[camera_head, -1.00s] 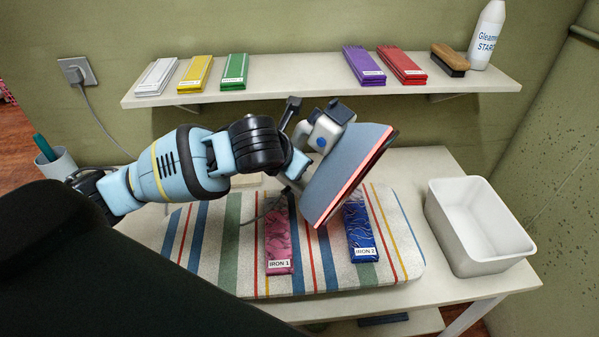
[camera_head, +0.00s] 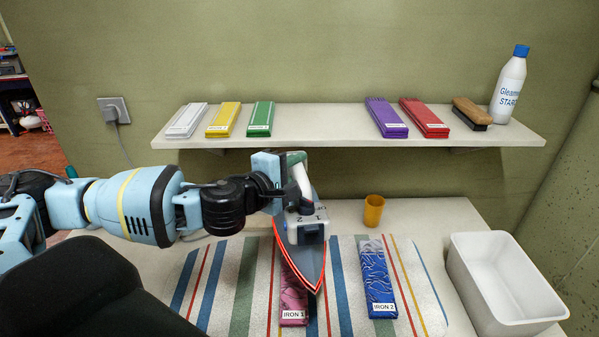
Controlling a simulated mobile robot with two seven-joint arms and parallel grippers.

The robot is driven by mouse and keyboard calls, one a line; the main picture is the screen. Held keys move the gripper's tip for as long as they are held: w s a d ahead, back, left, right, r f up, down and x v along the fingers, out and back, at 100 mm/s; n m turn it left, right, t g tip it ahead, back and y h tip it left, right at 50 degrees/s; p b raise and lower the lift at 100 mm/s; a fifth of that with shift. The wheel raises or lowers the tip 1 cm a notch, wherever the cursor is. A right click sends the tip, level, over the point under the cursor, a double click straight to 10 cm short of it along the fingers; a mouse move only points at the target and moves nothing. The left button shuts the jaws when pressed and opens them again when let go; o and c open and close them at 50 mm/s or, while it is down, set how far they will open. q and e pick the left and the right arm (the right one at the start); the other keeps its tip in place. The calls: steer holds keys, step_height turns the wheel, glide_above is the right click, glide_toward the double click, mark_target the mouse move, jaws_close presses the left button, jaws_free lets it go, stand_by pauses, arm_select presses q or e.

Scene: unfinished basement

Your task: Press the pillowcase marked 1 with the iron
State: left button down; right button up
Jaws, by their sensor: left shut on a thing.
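My left gripper (camera_head: 283,187) is shut on the handle of the iron (camera_head: 308,225). The iron's grey-blue body has a red-edged soleplate, and its tip points toward me and downward. It is over the pink folded pillowcase (camera_head: 293,306) labelled IRON 1 and hides part of it. I cannot tell whether the soleplate touches the cloth. The blue folded pillowcase (camera_head: 378,280) labelled IRON 2 lies to the right, clear of the iron. Both lie on the striped ironing pad (camera_head: 220,286). My right gripper is out of view.
A white bin (camera_head: 503,289) stands right of the pad. An orange cup (camera_head: 374,211) stands behind it. The shelf (camera_head: 320,128) above holds several folded cloths, a brush (camera_head: 472,112) and a starch bottle (camera_head: 509,86). A wall outlet (camera_head: 113,108) is at left.

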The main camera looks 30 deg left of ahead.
arm_select(q)
steer(key=shift+s+a+r+m+t+h, duration=0.1)
steer(key=shift+s+r+m+t+h, duration=0.15)
steer(key=shift+m+h, duration=0.25)
steer(key=shift+s+a+r+m+t+h, duration=0.15)
steer(key=shift+r+m+t+h, duration=0.1)
steer(key=shift+m+t+h, duration=0.25)
steer(key=shift+s+r+m, duration=0.1)
steer(key=shift+m, duration=0.3)
